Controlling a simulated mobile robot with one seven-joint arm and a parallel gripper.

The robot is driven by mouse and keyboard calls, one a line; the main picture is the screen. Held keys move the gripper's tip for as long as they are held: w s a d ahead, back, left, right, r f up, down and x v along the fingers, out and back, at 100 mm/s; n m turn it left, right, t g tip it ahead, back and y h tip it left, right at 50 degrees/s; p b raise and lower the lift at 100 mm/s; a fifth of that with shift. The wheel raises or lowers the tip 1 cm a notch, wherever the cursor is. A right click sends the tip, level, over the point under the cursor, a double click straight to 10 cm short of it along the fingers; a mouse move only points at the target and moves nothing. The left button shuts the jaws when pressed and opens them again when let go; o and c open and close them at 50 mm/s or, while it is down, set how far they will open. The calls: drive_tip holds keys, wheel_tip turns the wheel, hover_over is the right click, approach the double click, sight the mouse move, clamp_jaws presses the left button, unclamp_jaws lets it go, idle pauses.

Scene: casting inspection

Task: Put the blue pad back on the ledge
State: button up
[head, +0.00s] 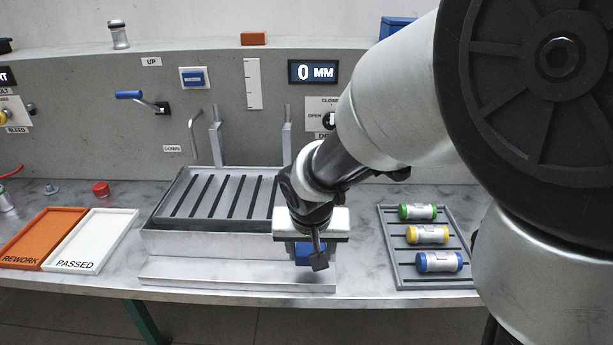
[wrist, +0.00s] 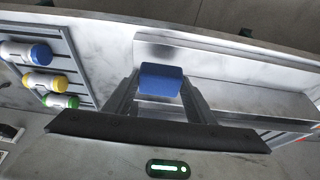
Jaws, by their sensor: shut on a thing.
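The blue pad (head: 309,253) is between the fingers of my gripper (head: 306,258), low in front of the metal tank. In the wrist view the same blue pad (wrist: 160,79) sits at the fingertips of my gripper (wrist: 160,92), which is shut on it. I cannot tell whether the pad touches the surface below. The ledge (head: 200,51) runs along the top of the grey wall at the back, well above and behind my gripper. My arm hides part of it on the right.
On the ledge are an orange block (head: 254,38), a metal cylinder (head: 119,36) and a partly hidden blue object (head: 396,26). The tank's slatted tray (head: 160,212) has upright posts behind my gripper. A rack (head: 388,240) with coloured cylinders stands right; orange and white trays (head: 128,222) lie left.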

sight(310, 278)
drive_tip(key=shift+f+b, duration=0.4)
drive_tip(key=shift+f, duration=2)
drive_tip(key=shift+f+b, duration=0.3)
drive_tip(key=o, duration=1)
drive_tip(key=shift+r, duration=0.15)
drive_tip(key=s+p+v, duration=0.1)
drive_tip(key=p+v, duration=0.3)
drive_tip(key=v, duration=1.3)
drive_tip(key=shift+t, duration=0.6)
drive_tip(key=s+d+r, duration=0.2)
drive_tip(key=s+d, duration=0.1)
drive_tip(key=d, duration=0.1)
drive_tip(key=s+d+r, duration=0.2)
drive_tip(key=s+d, duration=0.1)
drive_tip(key=d, duration=0.1)
drive_tip(key=s+d+r, duration=0.1)
drive_tip(key=s+d, duration=0.2)
drive_tip(key=d, duration=0.2)
drive_tip(key=shift+r, duration=0.4)
